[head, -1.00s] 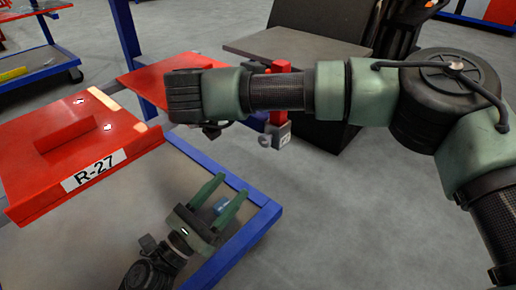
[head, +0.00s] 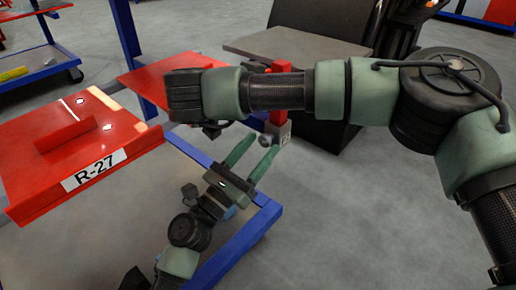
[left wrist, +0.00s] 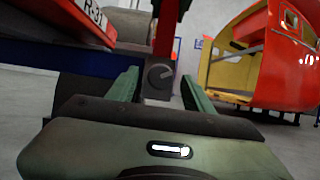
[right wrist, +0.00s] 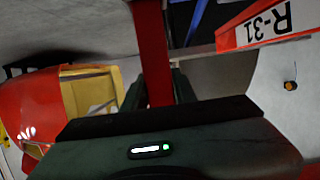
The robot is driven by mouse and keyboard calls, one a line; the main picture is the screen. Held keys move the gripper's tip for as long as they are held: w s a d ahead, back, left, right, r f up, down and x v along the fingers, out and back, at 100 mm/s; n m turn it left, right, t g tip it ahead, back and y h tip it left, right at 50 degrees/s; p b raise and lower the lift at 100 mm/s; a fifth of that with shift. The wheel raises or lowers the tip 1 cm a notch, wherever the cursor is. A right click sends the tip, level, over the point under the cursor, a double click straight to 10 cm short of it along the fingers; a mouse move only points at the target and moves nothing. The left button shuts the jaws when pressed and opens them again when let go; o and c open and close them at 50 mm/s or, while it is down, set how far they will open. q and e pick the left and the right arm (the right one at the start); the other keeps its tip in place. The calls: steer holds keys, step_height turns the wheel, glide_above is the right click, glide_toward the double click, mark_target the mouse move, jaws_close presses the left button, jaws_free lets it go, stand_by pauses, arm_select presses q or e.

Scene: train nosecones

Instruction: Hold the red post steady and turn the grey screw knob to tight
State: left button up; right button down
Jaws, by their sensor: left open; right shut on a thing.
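The red post (head: 279,117) stands upright near the middle of the head view, partly hidden behind my right arm. In the right wrist view, my right gripper (right wrist: 158,90) is shut on the red post (right wrist: 152,45); the head view hides its fingers. A grey block sits at the post's lower end and bears the round grey screw knob (left wrist: 160,75), with a slanted mark on its face. My left gripper (left wrist: 160,84) is open, its fingers pointing at the knob from either side; I cannot tell whether they touch it. In the head view, the left fingertips are just below the knob (head: 265,139).
A red R-27 panel (head: 75,150) lies at the left, above a blue frame (head: 250,232). A grey tabletop (head: 300,45) stands behind the post. A red and yellow nosecone (left wrist: 270,60) shows in the left wrist view. Grey floor is clear at the lower right.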

arm_select(q)
jaws_close()
steer(key=shift+m, duration=0.4)
steer(key=m+g+h, duration=0.1)
steer(key=m, duration=0.2)
steer(key=m+g+h, duration=0.1)
steer(key=m+g, duration=0.1)
steer(key=m, duration=0.1)
steer(key=shift+w+a+h, duration=0.15)
steer(key=shift+a+h, duration=0.05)
steer(key=shift+h, duration=0.1)
steer(key=m+g, duration=0.1)
steer(key=m, duration=0.2)
steer(key=m+g+h, duration=0.1)
steer(key=m, duration=0.2)
steer(key=shift+a+r+g, duration=0.1)
steer(key=shift+r+g, duration=0.05)
steer(key=shift+g, duration=0.15)
steer(key=m+g, duration=0.1)
steer(key=m, duration=0.1)
steer(key=m+g, duration=0.1)
steer(key=m, duration=0.2)
steer(key=shift+w+a+r+m, duration=0.1)
steer(key=shift+r+m, duration=0.1)
steer(key=shift+m, duration=0.1)
steer(key=shift+r+m+g+y, duration=0.1)
steer(key=shift+m+g+y, duration=0.6)
steer(key=shift+m, duration=1.2)
